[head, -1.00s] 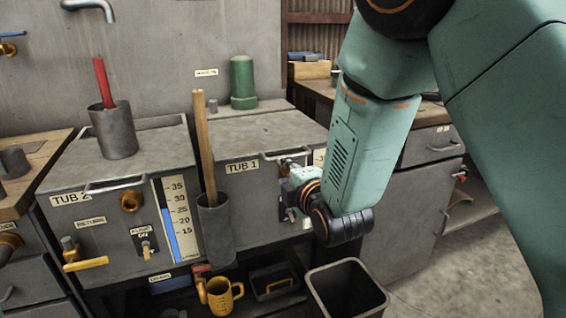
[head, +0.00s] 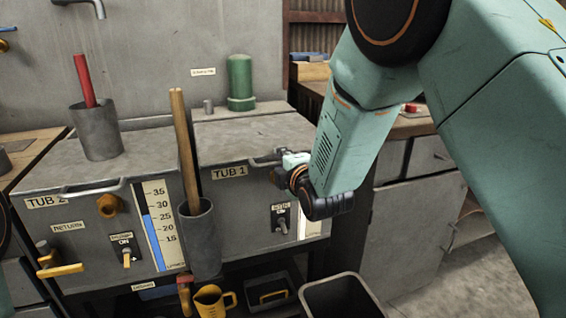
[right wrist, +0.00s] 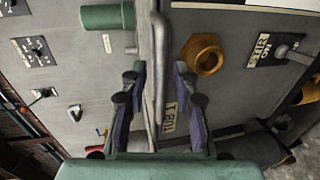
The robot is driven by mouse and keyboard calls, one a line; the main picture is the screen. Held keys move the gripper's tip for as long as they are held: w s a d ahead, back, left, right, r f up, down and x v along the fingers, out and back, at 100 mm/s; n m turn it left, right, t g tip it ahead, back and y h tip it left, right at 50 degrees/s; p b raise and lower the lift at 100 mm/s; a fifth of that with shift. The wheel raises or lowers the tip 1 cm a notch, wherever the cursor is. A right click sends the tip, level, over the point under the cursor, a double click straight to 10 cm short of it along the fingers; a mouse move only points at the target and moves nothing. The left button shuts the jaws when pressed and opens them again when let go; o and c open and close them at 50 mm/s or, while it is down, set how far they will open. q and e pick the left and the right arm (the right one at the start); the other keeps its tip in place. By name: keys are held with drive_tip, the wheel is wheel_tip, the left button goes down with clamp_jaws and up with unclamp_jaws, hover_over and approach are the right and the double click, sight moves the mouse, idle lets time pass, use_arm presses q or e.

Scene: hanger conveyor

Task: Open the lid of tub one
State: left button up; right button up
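Tub one (head: 242,208) is a grey metal tub with a "TUB 1" label in the head view. Its flat lid (head: 235,135) is shut. The lid's bar handle (head: 260,161) is at the front edge, partly hidden by my right gripper (head: 280,160). In the right wrist view my right gripper (right wrist: 158,75) has its fingers apart, one on each side of the grey handle bar (right wrist: 160,108). I see a gap beside the bar, so it is not clamped.
Tub two (head: 85,225) stands at the left. A grey holder (head: 199,240) with a wooden-handled tool hangs between the tubs. A green cylinder (head: 241,80) stands behind tub one's lid. A dark bin (head: 340,285) and a yellow jug (head: 210,300) are below.

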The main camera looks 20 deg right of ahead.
drive_tip(key=shift+c, duration=0.6)
drive_tip(key=shift+w+a+f, duration=0.1)
clamp_jaws()
